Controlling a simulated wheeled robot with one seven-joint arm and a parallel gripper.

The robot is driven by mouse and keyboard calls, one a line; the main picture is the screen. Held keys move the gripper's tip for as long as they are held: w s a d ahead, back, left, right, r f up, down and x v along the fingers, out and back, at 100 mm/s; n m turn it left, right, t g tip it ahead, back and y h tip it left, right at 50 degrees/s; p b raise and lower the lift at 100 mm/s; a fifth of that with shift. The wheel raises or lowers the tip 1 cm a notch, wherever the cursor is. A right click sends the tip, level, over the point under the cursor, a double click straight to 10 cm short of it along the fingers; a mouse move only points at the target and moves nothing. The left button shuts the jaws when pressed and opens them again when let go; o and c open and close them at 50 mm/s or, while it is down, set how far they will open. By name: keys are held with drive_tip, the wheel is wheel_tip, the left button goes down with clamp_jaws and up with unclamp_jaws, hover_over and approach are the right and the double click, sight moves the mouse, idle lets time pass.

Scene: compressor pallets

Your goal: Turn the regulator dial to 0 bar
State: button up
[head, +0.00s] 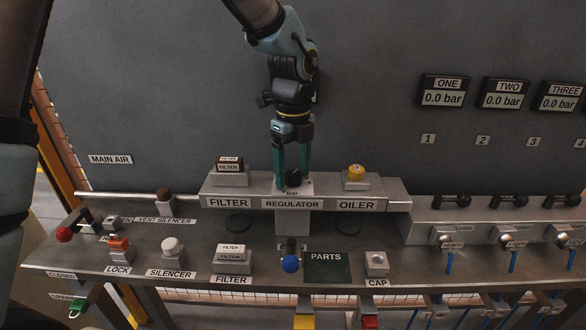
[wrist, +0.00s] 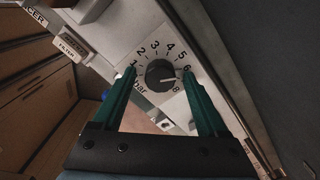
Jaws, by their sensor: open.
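The regulator dial is a round black knob (wrist: 160,75) on a pale plate with a printed bar scale. In the wrist view a light mark on the knob points right, between the 6 and the 8; the 7 is not clearly seen. The 0 is not readable. In the head view the dial (head: 293,178) sits above the REGULATOR label. My gripper (head: 292,184) points down over it. Its green fingers are open, one on each side of the knob in the wrist view (wrist: 159,73), with visible gaps. I cannot tell how deep the fingertips reach.
The FILTER block (head: 229,166) stands left of the dial, and the OILER block with a yellow cap (head: 356,172) right. In front are a blue ball handle (head: 290,264), a dark PARTS mat (head: 327,267) and a CAP block (head: 376,264). Displays ONE (head: 443,92), TWO and THREE read 0.0 bar.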

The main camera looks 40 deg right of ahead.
clamp_jaws()
idle(0.5)
